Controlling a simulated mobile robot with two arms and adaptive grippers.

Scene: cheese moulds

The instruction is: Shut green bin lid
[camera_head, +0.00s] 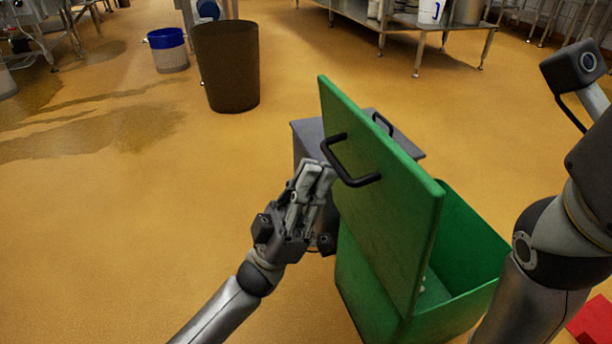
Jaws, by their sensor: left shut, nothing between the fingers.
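The green bin (467,311) stands at the lower right with its top open. Its green lid (385,215) stands up steeply on the bin's left side. A black handle (352,168) sits on the lid's face toward my left gripper. My left gripper (318,172) is shut and empty, just left of the lid and close to the handle. Whether it touches the lid, I cannot tell. My right arm comes in at the right edge, beside the bin; its gripper is not clearly visible.
A grey bin (305,137) with a dark handle stands behind the green lid. A brown bin (228,70) and a white bucket with a blue rim (168,50) stand farther back. A red object (594,322) lies at the lower right. The floor to the left is clear, with wet patches.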

